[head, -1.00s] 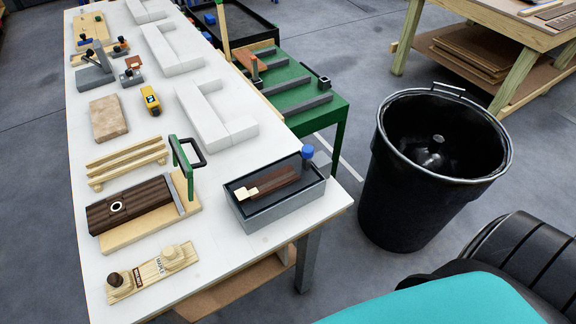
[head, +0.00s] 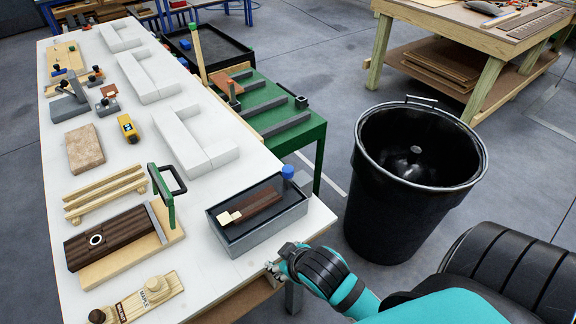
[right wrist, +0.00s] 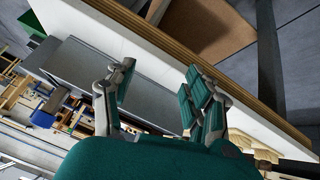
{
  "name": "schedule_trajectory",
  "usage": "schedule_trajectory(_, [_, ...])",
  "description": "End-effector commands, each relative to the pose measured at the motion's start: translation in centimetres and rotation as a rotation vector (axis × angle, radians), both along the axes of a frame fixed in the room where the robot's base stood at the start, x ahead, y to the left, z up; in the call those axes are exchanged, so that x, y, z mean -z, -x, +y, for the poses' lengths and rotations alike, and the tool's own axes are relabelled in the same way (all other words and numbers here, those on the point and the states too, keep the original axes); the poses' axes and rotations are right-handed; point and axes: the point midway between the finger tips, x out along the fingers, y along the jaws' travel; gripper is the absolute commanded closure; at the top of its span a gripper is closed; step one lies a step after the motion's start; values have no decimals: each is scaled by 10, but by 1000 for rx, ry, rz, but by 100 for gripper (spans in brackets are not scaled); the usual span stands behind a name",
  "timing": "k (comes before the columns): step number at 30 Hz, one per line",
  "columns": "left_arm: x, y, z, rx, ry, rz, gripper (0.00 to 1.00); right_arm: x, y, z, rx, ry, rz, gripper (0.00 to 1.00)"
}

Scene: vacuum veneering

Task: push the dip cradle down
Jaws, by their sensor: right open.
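A grey open tank (head: 236,247) stands at the near right corner of the white table. Inside it lies a dark brown strip (head: 258,204) with a pale block (head: 229,218) at its left end. A blue knob (head: 287,171) stands up at the tank's far right corner; I cannot tell which part is the dip cradle. My right gripper (head: 276,268) is just off the table's near edge, in front of the tank and apart from it. In the right wrist view its fingers (right wrist: 157,85) are spread and empty. My left gripper is out of view.
The white table (head: 205,276) also holds a dark veneer piece on a board (head: 160,245), a green-framed handle (head: 163,190) and white blocks (head: 190,150). A black bin (head: 390,220) stands right of the table. A green bench (head: 300,130) adjoins behind.

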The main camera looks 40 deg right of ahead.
Motion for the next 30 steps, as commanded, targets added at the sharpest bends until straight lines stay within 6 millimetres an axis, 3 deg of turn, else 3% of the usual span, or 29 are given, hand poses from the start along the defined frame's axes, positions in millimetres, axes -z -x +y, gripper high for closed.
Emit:
schedule_trajectory(1, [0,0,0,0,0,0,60,-23,-24,0,-27,31,-100,47])
schedule_trajectory(5, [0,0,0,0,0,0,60,-81,-79,4,-102,120,-366,47])
schedule_trajectory(8, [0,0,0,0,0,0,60,-136,-121,15,-188,211,-607,47])
schedule_trajectory(12, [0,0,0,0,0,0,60,-235,-167,52,-382,393,-1020,47])
schedule_trajectory(15, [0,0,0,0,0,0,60,-301,-176,95,-585,562,-1333,47])
schedule_trajectory(18, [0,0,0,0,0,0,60,-343,-165,141,-834,744,-1607,47])
schedule_trajectory(21, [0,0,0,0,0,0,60,-356,-146,182,-1134,937,-1823,47])
schedule_trajectory(24, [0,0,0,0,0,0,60,-340,-130,205,-1489,1133,-1951,47])
schedule_trajectory(26, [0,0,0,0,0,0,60,-321,-126,206,-1727,1248,-1973,47])
schedule_trajectory(28, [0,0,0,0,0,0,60,-295,-127,194,-2028,1367,-1932,47])
schedule_trajectory(29, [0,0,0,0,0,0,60,-284,-130,184,2084,-1358,1821,47])
schedule_trajectory(30, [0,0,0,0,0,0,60,-270,-135,166,2116,-1318,1632,47])
